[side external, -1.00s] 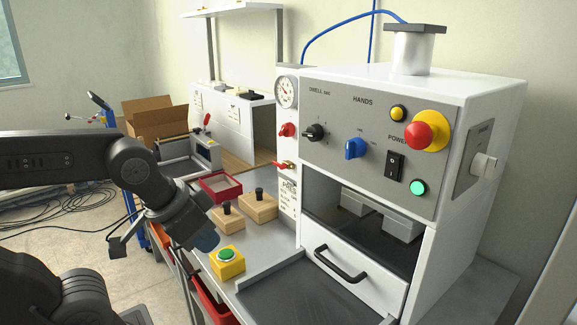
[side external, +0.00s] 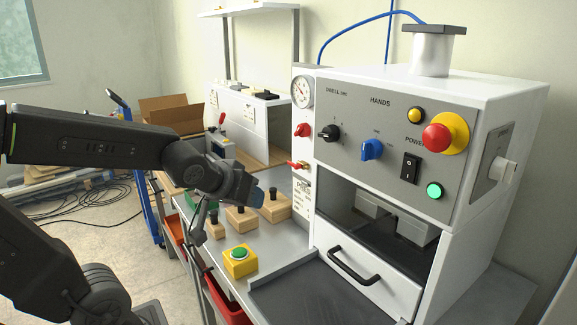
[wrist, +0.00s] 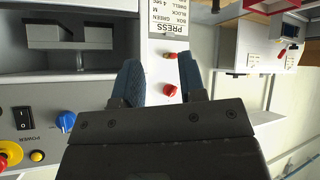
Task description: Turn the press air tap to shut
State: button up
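The press is a white and grey machine (side external: 440,95) on the right in the side view. A small red-handled tap with a brass body (side external: 298,165) sits on its narrow left column, its handle lying roughly sideways. It also shows in the wrist view (wrist: 168,56), beyond the gap between the fingers. A round red knob (side external: 303,130) is above the tap in the side view and nearer the fingers in the wrist view (wrist: 170,90). My gripper (wrist: 158,75) is open and empty, with blue fingertips. In the side view my gripper (side external: 257,196) is left of and below the tap, apart from it.
The pressure gauge (side external: 301,92), black knob (side external: 328,134), blue knob (side external: 372,149) and red emergency button (side external: 438,138) are on the press. Wooden blocks with black knobs (side external: 242,222) and a yellow box with a green button (side external: 240,261) stand on the bench below my gripper.

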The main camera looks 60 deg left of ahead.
jog(key=w+a+n+t+y, duration=0.2)
jog(key=w+a+n+t, duration=0.3)
jog(key=a, duration=0.4)
jog(key=n+t+h, duration=0.4)
jog(key=n+h, duration=0.1)
jog(key=n, duration=0.2)
send_near(290, 164)
jog(key=w, duration=0.8)
jog(key=shift+w+a, duration=0.15)
jog(key=shift+w, duration=0.2)
grip_shut()
